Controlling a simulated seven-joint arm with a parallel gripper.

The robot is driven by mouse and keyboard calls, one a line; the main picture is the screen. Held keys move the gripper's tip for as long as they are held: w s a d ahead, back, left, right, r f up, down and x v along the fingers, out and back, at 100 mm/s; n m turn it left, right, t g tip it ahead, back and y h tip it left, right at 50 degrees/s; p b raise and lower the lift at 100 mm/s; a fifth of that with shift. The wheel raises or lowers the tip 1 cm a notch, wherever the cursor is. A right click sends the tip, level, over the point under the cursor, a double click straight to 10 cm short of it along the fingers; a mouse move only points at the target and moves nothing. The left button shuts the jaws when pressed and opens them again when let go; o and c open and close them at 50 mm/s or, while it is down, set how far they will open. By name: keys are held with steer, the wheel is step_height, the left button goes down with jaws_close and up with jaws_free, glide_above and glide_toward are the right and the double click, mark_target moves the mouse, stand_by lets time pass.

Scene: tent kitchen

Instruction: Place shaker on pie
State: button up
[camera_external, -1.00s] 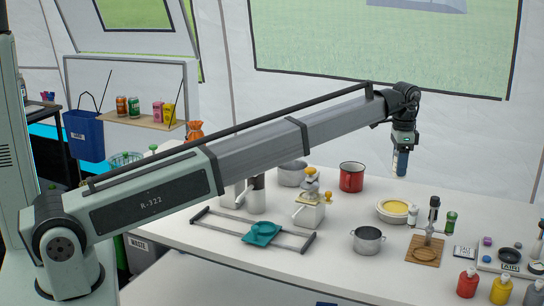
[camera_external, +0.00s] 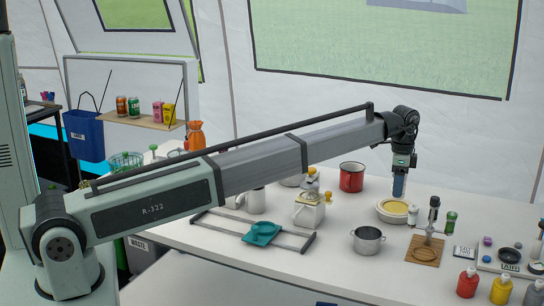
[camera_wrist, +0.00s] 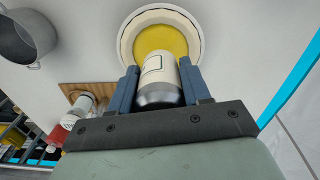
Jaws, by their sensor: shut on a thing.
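The shaker (camera_wrist: 157,70), white with a dark-outlined label and a grey metal end, is held between the blue fingers of my gripper (camera_wrist: 161,82). The gripper shows in the external view (camera_external: 399,190) pointing down, its fingertips just above or at the far part of the pie. The pie (camera_external: 393,208), a pale round dish with yellow filling, lies on the white table; in the wrist view its pie rim (camera_wrist: 127,42) shows beyond the shaker. The shaker's far end overlaps the filling in that view; I cannot tell whether it touches.
A small white-capped shaker-like item (camera_external: 413,216) stands right of the pie. Bare table lies between pot and pie.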

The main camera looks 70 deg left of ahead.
steer(key=shift+f, duration=1.55)
steer(key=shift+f, duration=0.15)
steer(key=o, duration=1.1)
step_height(320, 180, up, 12)
steer(key=shift+r, duration=0.15)
